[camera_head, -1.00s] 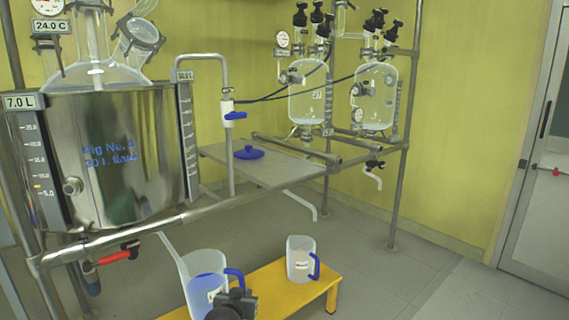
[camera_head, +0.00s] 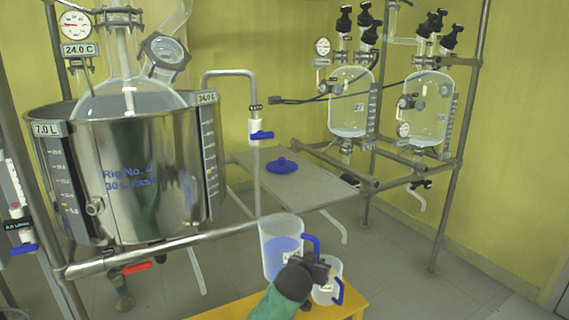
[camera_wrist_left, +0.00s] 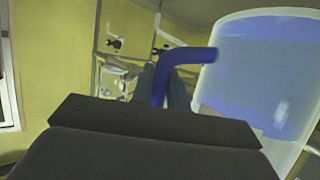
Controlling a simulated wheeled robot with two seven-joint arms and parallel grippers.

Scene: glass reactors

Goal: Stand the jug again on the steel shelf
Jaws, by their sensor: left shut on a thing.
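A clear jug (camera_head: 280,240) with blue liquid and a blue handle is upright in the head view, low and in front of the steel shelf (camera_head: 322,192). My left gripper (camera_head: 318,262) is shut on the jug's blue handle, at the jug's right side. In the left wrist view the jug (camera_wrist_left: 250,70) is at the right, and its handle runs between the fingers (camera_wrist_left: 172,92). The grey shelf carries a blue lid (camera_head: 283,166), with bare surface around it. The jug is apart from the shelf. My right gripper is not in view.
A second jug (camera_head: 327,290) stands on a yellow stool (camera_head: 352,302), partly hidden by my gripper. A large steel vessel (camera_head: 150,180) is at the left, with a rail (camera_head: 170,248) in front. A pipe with a blue valve (camera_head: 261,135) rises by the shelf's left end.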

